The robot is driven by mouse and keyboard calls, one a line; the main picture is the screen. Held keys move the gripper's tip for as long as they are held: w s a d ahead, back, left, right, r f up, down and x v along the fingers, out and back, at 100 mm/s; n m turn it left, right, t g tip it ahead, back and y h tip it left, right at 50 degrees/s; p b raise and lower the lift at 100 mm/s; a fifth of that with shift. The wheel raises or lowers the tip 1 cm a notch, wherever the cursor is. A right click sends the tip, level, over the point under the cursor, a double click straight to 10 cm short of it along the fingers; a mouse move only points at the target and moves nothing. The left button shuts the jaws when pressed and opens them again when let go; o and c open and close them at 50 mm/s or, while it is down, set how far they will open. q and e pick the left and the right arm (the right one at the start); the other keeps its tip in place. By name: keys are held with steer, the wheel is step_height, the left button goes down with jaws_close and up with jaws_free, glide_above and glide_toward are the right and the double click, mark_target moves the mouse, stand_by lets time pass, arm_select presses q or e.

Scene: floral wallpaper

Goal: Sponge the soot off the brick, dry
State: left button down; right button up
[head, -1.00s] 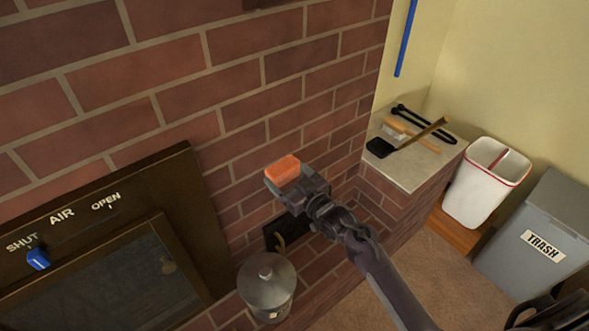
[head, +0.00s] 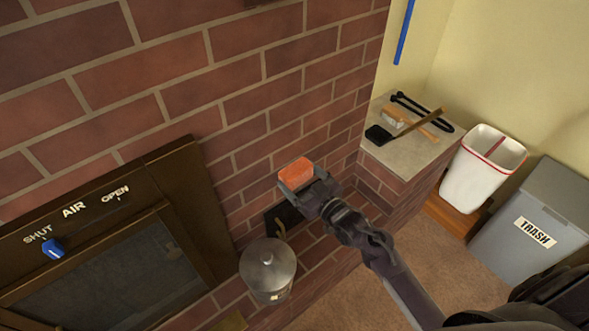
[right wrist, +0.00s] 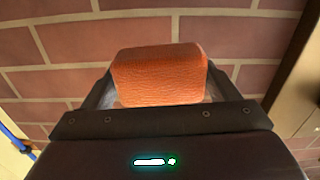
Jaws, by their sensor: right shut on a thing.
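An orange sponge (head: 296,171) is held in my right gripper (head: 296,178) in front of the brick wall (head: 180,88). In the right wrist view, the sponge (right wrist: 160,75) sits between both fingers, with the brick wall (right wrist: 60,42) behind it. I cannot tell whether the sponge touches the brick. No clear soot patch shows on the visible bricks. My left gripper is not in view.
A stove front (head: 110,225) with a blue air knob (head: 53,249) is at the left. A lidded metal canister (head: 268,268) stands below the gripper. A ledge (head: 410,158) holds brushes and tools. A white bin (head: 482,175) and a grey trash bin (head: 530,225) stand at the right.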

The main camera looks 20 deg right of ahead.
steer(key=shift+s+d, duration=0.1)
steer(key=shift+s, duration=0.1)
steer(key=shift+s+d+r+p, duration=0.1)
steer(key=shift+s+d+p, duration=0.1)
steer(key=shift+s+p, duration=0.45)
steer(key=shift+s+d+p, duration=0.25)
steer(key=shift+s+p, duration=0.05)
steer(key=shift+s, duration=0.4)
steer(key=shift+w, duration=0.1)
